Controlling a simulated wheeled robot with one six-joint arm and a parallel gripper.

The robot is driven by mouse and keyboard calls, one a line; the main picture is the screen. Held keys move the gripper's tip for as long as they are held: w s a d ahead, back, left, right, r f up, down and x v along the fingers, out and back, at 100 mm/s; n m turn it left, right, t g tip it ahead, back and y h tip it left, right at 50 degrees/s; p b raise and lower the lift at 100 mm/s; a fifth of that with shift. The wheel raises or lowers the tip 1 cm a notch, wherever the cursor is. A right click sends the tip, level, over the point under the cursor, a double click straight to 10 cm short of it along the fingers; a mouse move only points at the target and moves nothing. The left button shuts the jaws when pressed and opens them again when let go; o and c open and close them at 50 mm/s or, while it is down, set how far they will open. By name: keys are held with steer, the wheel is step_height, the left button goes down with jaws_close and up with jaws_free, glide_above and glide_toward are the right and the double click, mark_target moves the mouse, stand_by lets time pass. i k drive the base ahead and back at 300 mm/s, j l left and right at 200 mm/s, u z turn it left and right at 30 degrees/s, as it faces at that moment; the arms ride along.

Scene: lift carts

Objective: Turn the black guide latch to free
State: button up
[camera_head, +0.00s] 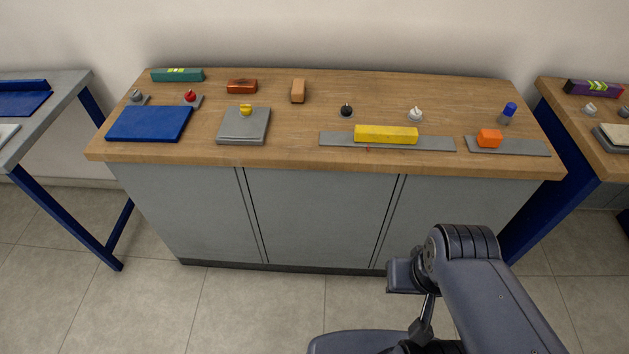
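A small black knob on a round base, which looks like the black guide latch (346,111), stands on the wooden worktop (300,121), behind the left part of a grey rail with a yellow block. It is small in this view, and I cannot tell which way it is turned. Grey links of my own arm rise at the lower right, in front of the cabinet and well short of the latch. I cannot make out my gripper in this view.
The yellow block (386,134) sits on the grey rail (340,139). A white knob (415,115) stands right of the latch. An orange block (489,138) and blue-topped peg (508,113) are farther right. A grey plate (243,127) and blue panel (150,124) lie left.

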mark_target(346, 111)
steer(key=i+l, duration=0.15)
steer(key=i, duration=0.2)
steer(key=i+l, duration=0.15)
steer(key=i, duration=0.2)
steer(key=i+l+z, duration=0.1)
steer(key=i, duration=0.3)
steer(key=l, duration=0.1)
